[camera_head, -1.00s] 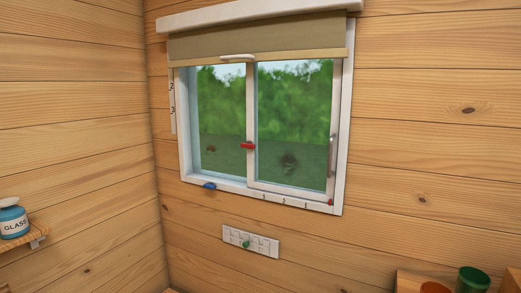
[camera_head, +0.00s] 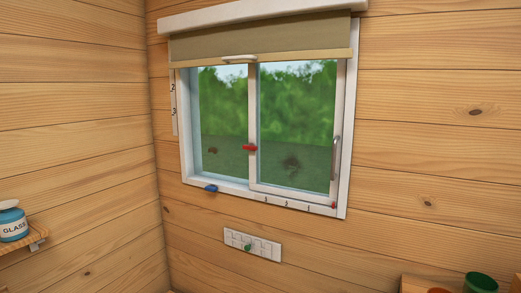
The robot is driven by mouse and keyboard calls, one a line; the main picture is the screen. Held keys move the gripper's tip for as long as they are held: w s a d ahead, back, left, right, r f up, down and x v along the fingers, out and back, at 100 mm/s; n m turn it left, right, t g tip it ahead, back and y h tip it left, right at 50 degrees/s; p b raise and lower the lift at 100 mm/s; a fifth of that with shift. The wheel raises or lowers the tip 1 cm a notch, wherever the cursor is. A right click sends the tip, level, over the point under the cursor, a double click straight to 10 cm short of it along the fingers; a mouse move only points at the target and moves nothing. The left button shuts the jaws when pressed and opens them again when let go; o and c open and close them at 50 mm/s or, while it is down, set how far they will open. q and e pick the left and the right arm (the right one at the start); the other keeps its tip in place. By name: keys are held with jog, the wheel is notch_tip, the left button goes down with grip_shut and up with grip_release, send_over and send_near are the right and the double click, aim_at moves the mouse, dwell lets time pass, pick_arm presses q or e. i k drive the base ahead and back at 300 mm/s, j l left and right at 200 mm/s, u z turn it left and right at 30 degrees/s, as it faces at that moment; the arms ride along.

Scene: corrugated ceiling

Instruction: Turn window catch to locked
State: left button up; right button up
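The window (camera_head: 297,125) is set in a white frame on the wooden wall. A red catch (camera_head: 249,148) sits on the middle upright between the two panes, its lever lying roughly level. I cannot tell from this distance whether it is locked. A blue piece (camera_head: 211,188) sits on the lower left of the frame. A small red piece (camera_head: 334,205) is at the lower right corner, by the numbered marks on the sill. A grey handle (camera_head: 335,158) stands upright on the right sash. Neither of my grippers is in view.
A partly lowered blind (camera_head: 262,40) covers the window top. Below is a white plate (camera_head: 252,245) with a green knob (camera_head: 247,247). A shelf (camera_head: 37,236) with a glass-labelled jar (camera_head: 12,223) is at left. A green cup (camera_head: 480,283) stands lower right.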

aim_at(251, 147)
jog(key=i+j+z, duration=0.1)
jog(key=z, duration=0.4)
jog(key=i+j+z, duration=0.15)
jog(key=z, duration=0.35)
jog(key=i+j+z, duration=0.1)
jog(key=j+z, duration=0.15)
jog(key=z, duration=0.25)
